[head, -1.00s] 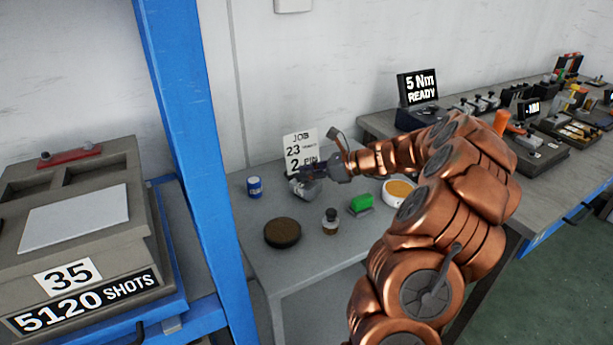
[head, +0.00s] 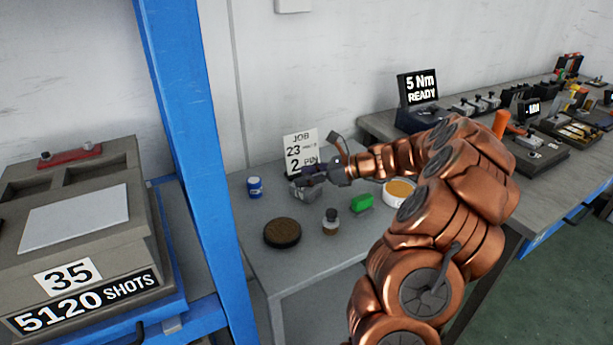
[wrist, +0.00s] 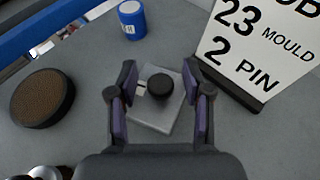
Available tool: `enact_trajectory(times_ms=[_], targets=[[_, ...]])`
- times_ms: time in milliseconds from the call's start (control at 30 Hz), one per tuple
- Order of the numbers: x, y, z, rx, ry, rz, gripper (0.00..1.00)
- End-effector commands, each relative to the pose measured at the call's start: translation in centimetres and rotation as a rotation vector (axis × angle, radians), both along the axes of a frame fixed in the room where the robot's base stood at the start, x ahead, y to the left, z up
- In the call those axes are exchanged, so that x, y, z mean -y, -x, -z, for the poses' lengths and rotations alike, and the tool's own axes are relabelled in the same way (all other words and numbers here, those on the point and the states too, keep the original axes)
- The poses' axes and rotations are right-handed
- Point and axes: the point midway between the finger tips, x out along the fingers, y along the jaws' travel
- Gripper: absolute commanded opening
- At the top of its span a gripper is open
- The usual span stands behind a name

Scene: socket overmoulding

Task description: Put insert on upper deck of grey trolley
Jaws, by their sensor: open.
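My gripper (head: 308,176) is open above the grey table, in front of the job sign. A grey metal block with a round black knob (wrist: 160,86) lies on the table between my two spread fingers in the wrist view (wrist: 159,100). A gap shows on each side of the knob. The block also shows below my gripper in the head view (head: 304,193), partly covered by it. I cannot tell for sure that this block is the insert. I cannot make out a separate grey trolley; the grey table (head: 262,275) has a flat top with several things on it.
The job sign (head: 300,150) stands close behind my gripper. A blue tin (head: 254,187), a round brown-topped dish (head: 282,233), a small bottle (head: 330,222), a green block (head: 361,202) and a white tub (head: 398,190) stand around. A blue post (head: 190,130) rises at left.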

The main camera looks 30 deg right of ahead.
Motion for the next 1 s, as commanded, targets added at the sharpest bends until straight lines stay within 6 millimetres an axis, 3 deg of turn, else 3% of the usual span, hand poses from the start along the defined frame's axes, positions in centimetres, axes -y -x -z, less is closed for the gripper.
enact_trajectory(times_ms=[167, 700, 1000], targets=[[0.8, 0.7, -0.7, 0.001, 0.002, 0.002, 0.50], [6.3, 7.3, -4.2, 0.000, 0.001, 0.002, 0.50], [7.2, 8.5, -4.8, 0.000, 0.000, 0.001, 0.50]])
